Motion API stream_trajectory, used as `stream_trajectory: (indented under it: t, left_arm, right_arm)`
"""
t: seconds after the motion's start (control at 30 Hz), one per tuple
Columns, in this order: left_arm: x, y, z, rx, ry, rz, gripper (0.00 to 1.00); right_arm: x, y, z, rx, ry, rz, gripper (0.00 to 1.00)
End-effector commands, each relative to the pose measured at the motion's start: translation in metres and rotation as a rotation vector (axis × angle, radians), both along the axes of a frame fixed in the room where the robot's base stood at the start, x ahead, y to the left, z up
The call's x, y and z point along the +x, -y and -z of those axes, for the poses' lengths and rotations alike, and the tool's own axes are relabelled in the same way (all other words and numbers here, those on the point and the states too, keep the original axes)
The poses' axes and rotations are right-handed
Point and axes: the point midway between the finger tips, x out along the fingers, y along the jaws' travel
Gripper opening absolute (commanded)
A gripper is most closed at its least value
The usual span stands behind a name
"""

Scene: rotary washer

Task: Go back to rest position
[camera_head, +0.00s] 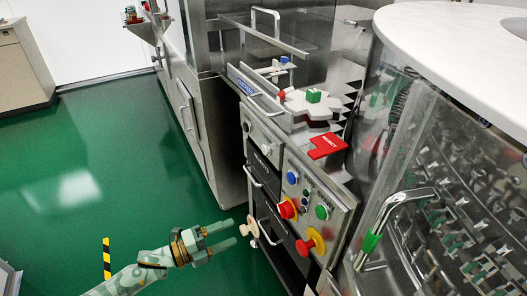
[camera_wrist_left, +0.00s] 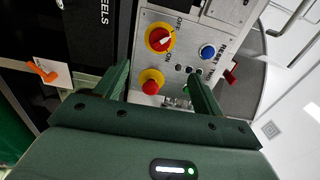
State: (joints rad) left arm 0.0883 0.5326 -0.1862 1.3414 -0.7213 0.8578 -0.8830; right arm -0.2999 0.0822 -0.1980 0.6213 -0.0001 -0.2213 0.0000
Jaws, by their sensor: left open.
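My left gripper (camera_head: 222,236) comes in from the lower left in the head view. Its two fingers are apart with nothing between them, and it is in the air to the left of the machine's control panel (camera_head: 327,205). In the left wrist view the open fingers (camera_wrist_left: 162,85) point toward the panel, with a red-and-yellow rotary switch (camera_wrist_left: 159,39) and a red button on yellow (camera_wrist_left: 151,82) showing beyond and between them. I cannot see a gap closed on any object. My right gripper is in neither view.
Green floor (camera_head: 100,180) is open at the left.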

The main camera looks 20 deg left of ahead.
Motion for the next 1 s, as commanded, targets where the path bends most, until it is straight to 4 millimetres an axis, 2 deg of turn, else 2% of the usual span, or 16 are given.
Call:
stream_trajectory:
  t: [0.17,0.23,0.27,0.33,0.37,0.4,0.47,0.5,0.57,0.6,0.67,0.7,0.77,0.8,0.9,1.0]
  left_arm:
    - [0.001,0.000,0.001,-0.017,-0.020,-0.005,0.69]
    - [0.006,-0.010,0.010,-0.047,-0.094,-0.060,0.69]
    - [0.008,-0.020,0.021,-0.066,-0.151,-0.111,0.69]
    - [0.007,-0.048,0.057,-0.130,-0.306,-0.259,0.69]
    - [0.001,-0.059,0.075,-0.169,-0.388,-0.338,0.69]
    - [-0.014,-0.073,0.101,-0.224,-0.501,-0.448,0.69]
    - [-0.048,-0.087,0.140,-0.302,-0.668,-0.610,0.69]
    - [-0.075,-0.092,0.163,-0.350,-0.770,-0.710,0.69]
    - [-0.121,-0.095,0.195,-0.406,-0.914,-0.850,0.69]
    - [-0.153,-0.094,0.213,-0.436,-1.002,-0.936,0.69]
    - [-0.205,-0.088,0.234,-0.471,-1.127,-1.056,0.69]
    - [-0.240,-0.081,0.245,-0.488,-1.207,-1.130,0.69]
    - [-0.293,-0.068,0.257,-0.505,-1.317,-1.230,0.69]
    - [-0.327,-0.058,0.261,-0.510,-1.386,-1.288,0.69]
    - [-0.402,-0.029,0.263,-0.508,-1.529,-1.391,0.69]
    - [-0.457,-0.001,0.256,-0.504,-1.627,-1.434,0.69]
  right_arm:
    - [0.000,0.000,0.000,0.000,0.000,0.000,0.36]
    - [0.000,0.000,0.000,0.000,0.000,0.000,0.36]
    - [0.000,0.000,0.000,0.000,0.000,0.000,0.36]
    - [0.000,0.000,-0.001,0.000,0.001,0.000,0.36]
    - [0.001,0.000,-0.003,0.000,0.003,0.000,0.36]
    - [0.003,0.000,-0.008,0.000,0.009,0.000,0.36]
    - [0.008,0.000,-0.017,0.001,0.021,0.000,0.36]
    - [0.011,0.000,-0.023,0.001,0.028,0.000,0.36]
    - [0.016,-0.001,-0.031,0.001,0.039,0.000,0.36]
    - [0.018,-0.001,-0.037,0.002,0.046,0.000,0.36]
    - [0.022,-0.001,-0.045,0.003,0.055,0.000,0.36]
    - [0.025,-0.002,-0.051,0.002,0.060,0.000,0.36]
    - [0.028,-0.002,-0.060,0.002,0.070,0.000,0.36]
    - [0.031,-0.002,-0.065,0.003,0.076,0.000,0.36]
    - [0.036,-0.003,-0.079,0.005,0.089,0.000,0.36]
    - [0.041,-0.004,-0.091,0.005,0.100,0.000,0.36]
